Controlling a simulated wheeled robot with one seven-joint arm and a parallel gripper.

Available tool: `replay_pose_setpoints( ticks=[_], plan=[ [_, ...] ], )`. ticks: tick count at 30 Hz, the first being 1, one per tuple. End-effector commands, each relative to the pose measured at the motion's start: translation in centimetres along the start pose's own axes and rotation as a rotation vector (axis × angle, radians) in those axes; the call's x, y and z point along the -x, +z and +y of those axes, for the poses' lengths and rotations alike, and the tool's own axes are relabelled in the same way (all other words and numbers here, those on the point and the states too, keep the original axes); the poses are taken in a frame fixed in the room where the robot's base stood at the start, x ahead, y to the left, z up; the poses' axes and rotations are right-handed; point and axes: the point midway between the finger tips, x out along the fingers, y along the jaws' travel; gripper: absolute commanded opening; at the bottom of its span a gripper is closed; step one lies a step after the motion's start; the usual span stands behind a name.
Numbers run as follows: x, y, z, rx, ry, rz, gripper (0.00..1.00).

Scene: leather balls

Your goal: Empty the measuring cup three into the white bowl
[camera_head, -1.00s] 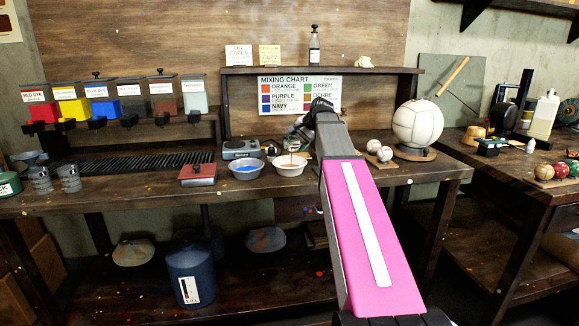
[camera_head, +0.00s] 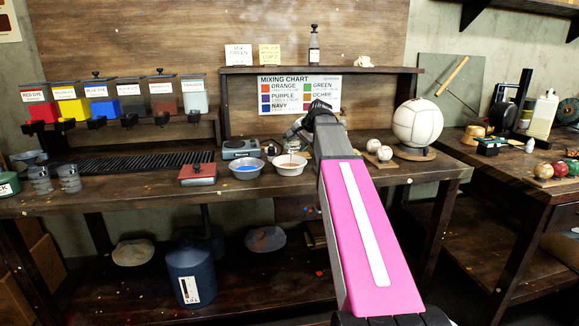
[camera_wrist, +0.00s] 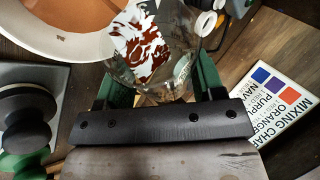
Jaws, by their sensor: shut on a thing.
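The white bowl (camera_head: 289,168) stands on the workbench, just right of a grey bowl with blue liquid. In the wrist view the white bowl (camera_wrist: 52,50) is at the upper left, with orange-brown liquid inside. My gripper (camera_wrist: 160,84) is shut on a clear measuring cup (camera_wrist: 150,50), with a green finger on each side. The cup is tilted at the bowl's rim, and dark red-brown patches show on its glass. In the head view a thin brown streak shows above the white bowl. My arm partly hides the cup there, and its number cannot be read.
The grey bowl (camera_head: 247,168) and a red-topped box (camera_head: 198,174) stand to the left. A scale (camera_head: 240,149) is behind the bowls. The mixing chart (camera_head: 299,94) stands behind.

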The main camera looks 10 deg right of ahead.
Motion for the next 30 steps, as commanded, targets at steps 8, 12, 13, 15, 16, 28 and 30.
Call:
replay_pose_setpoints(
  ticks=[8,12,13,15,16,28,30],
  plan=[
    [0.09,0.12,0.04,0.013,-0.005,0.018,0.32],
    [0.15,0.13,0.03,0.018,-0.008,0.026,0.32],
    [0.16,0.13,0.03,0.019,-0.008,0.028,0.32],
    [0.19,0.14,0.03,0.022,-0.009,0.032,0.32],
    [0.20,0.15,0.02,0.024,-0.010,0.033,0.32],
    [0.37,0.18,-0.02,0.041,-0.017,0.058,0.32],
    [0.41,0.20,-0.02,0.045,-0.019,0.063,0.32]
  ],
)
